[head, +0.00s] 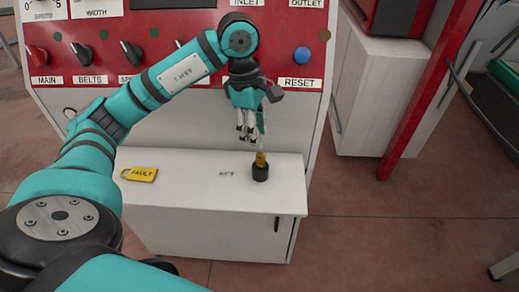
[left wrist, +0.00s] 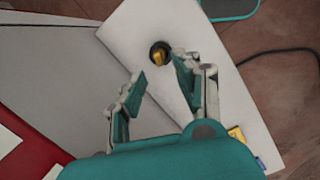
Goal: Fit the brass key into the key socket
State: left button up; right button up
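The brass key (head: 261,159) stands upright in a round black socket (head: 260,173) on the white cabinet top. In the left wrist view the brass key (left wrist: 158,57) shows from above inside the black ring. I cannot tell how deep it sits. My left gripper (head: 250,136) hangs just above the key, pointing down. In the left wrist view my left gripper (left wrist: 153,82) has its fingers spread, with nothing between them; the key lies beyond the fingertips. My right gripper is not in view.
A yellow FAULT tag (head: 139,174) lies on the left of the cabinet top (head: 205,192). A red control panel (head: 120,45) with knobs and a blue RESET button (head: 302,55) rises behind. A red post (head: 430,95) and a white cabinet (head: 370,100) stand at the right.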

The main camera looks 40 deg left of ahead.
pick_arm(q)
jog(key=shift+a+r, duration=0.15)
jog(key=shift+r, duration=1)
jog(key=shift+a+r, duration=0.15)
jog(key=shift+r, duration=0.95)
